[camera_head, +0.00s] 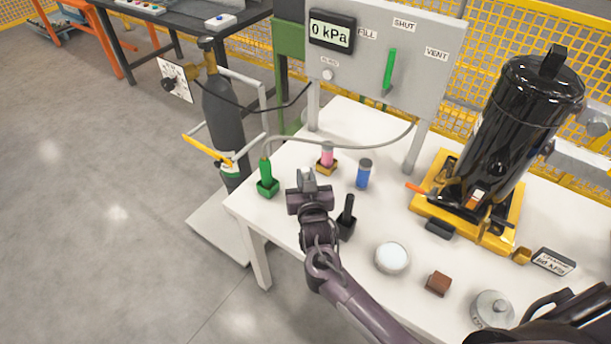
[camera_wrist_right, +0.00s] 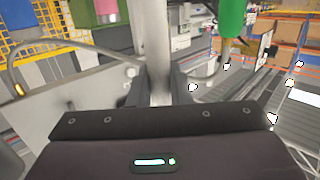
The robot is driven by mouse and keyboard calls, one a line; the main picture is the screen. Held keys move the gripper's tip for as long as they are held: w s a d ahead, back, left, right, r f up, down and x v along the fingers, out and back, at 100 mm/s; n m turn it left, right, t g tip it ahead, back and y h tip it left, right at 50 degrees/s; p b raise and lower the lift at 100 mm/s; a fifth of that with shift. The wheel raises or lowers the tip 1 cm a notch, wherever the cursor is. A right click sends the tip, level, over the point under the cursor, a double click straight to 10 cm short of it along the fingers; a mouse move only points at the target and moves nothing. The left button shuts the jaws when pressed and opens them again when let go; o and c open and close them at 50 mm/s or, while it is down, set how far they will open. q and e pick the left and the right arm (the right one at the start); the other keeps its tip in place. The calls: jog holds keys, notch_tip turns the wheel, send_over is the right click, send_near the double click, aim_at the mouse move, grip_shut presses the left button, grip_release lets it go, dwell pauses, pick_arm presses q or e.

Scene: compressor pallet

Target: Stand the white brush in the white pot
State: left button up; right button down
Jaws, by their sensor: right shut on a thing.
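My right gripper (camera_head: 308,192) is over the left part of the white table. In the right wrist view the gripper (camera_wrist_right: 155,88) is shut on a pale upright shaft (camera_wrist_right: 154,45), which I take to be the white brush. Its light top (camera_head: 307,174) just shows at the gripper in the head view; its lower end is hidden. I cannot make out a white pot for certain; the gripper may hide it. A green brush (camera_head: 266,170) stands in a green pot (camera_head: 268,188) to the left. A black brush (camera_head: 348,208) stands in a black pot (camera_head: 345,229) to the right. My left gripper is not in view.
A round white-topped thing (camera_head: 392,258) and a brown block (camera_head: 438,284) lie right. The gauge panel (camera_head: 385,50), its hose and the black compressor (camera_head: 520,120) stand farther back.

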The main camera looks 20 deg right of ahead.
jog(key=shift+f+b, duration=0.45)
jog(key=shift+f, duration=0.2)
dwell(0.4)
jog(key=c, duration=1.3)
grip_release()
jog(key=shift+o, duration=0.2)
jog(key=shift+s, duration=0.1)
jog(key=v, duration=0.7)
jog(key=shift+s+b, duration=0.25)
jog(key=shift+b, duration=0.2)
jog(key=shift+r, duration=0.1)
